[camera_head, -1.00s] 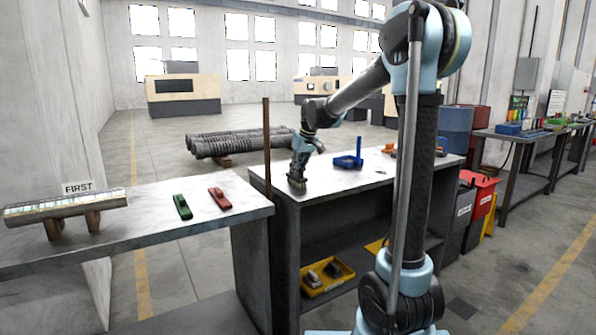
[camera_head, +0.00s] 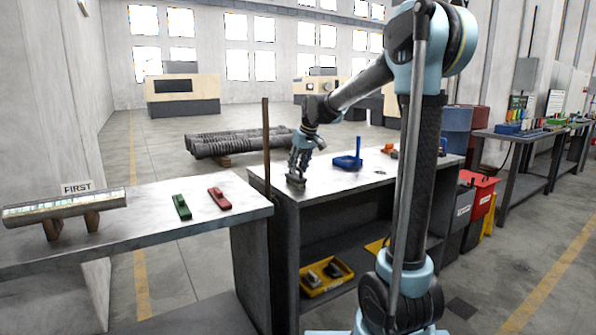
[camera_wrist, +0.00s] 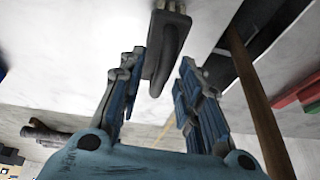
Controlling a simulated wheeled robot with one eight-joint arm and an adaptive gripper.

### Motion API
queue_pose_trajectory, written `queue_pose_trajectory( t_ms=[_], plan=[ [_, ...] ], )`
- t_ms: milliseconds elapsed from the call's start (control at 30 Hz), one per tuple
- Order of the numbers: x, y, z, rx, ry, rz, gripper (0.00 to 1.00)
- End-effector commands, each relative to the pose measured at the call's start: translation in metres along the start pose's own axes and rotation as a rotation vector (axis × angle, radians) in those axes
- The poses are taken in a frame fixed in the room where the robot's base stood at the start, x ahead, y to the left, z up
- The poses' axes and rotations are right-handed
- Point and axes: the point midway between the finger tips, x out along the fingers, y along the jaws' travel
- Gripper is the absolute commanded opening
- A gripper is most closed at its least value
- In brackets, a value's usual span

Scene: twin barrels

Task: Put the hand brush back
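The hand brush (camera_head: 296,182), a small grey-brown piece, rests on the near left part of the middle bench top (camera_head: 345,185). In the wrist view the brush (camera_wrist: 168,48) shows its long grey handle pointing towards my gripper, with its block end at the top edge. My gripper (camera_head: 299,167) is just above the brush in the head view. In the wrist view my gripper (camera_wrist: 162,66) has its two blue-grey fingers spread, one on each side of the handle, with gaps between them and it.
A brown upright post (camera_head: 267,145) stands close left of the brush. A blue holder (camera_head: 349,161) is to its right. The left bench carries green (camera_head: 181,206) and red (camera_head: 219,198) pieces. A yellow tray (camera_head: 327,277) with grey items sits on the lower shelf.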

Motion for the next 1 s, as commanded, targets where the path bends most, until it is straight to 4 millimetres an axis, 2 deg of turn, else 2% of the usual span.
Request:
queue_pose_trajectory(
  t_ms=[300, 500, 667, 833, 933, 1000],
  plan=[
    [-0.061, -0.001, 0.0, -0.001, 0.0, 0.0, 0.32],
    [-0.089, -0.001, 0.0, -0.001, 0.0, 0.0, 0.32],
    [-0.101, -0.001, 0.0, -0.001, 0.0, 0.0, 0.32],
    [-0.104, -0.001, 0.001, 0.0, -0.001, 0.0, 0.32],
    [-0.105, 0.001, 0.013, 0.012, -0.005, 0.005, 0.32],
    [-0.107, 0.003, 0.031, 0.029, -0.011, 0.012, 0.32]
  ],
)
